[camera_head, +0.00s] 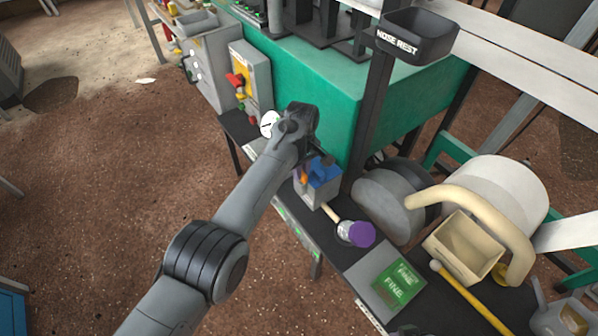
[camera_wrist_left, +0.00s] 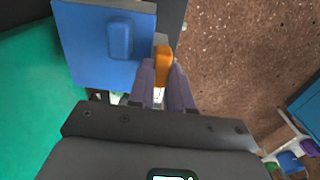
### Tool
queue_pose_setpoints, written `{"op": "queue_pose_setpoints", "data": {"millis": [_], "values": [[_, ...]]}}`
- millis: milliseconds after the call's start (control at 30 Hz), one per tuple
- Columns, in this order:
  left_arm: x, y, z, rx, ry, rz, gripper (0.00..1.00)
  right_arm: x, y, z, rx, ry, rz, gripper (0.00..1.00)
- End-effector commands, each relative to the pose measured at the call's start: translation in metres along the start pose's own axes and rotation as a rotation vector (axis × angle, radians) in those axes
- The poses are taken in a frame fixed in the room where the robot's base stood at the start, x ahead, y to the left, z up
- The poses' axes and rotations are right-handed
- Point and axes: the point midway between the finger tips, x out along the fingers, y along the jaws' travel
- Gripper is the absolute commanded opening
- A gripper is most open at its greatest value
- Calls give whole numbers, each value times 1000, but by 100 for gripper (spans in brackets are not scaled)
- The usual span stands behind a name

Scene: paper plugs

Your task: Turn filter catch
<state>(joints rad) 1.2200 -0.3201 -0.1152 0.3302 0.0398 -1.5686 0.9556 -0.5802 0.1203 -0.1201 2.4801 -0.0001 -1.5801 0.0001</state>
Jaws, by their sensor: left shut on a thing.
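The filter unit is a grey box with a blue lid (camera_head: 323,171) on the narrow bench beside the green machine. In the left wrist view, the blue lid (camera_wrist_left: 90,45) fills the upper left and has a raised blue tab. An orange catch (camera_wrist_left: 163,62) stands at the lid's right edge; part of it also shows in the head view (camera_head: 302,174). My left gripper (camera_wrist_left: 164,76) is shut on the orange catch, one finger on each side. In the head view, my left wrist hides part of the unit. My right gripper is not in view.
A panel with a red handle (camera_head: 236,80) stands left of my wrist. Brown floor is open at the left.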

Motion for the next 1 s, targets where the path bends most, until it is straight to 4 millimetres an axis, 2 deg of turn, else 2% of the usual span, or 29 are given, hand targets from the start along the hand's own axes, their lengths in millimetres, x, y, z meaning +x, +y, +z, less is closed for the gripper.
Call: {"op": "queue_pose_setpoints", "data": {"millis": [133,267,500,700,833,1000], "values": [[-1,0,-1,163,1,0,0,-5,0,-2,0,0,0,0],[0,-1,-1,438,0,0,0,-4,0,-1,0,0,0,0],[3,0,0,953,1,2,0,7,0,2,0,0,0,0],[3,0,0,1325,2,2,0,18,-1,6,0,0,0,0],[2,1,1,1479,1,2,0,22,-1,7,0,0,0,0],[1,1,2,1558,1,3,0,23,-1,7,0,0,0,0]]}}
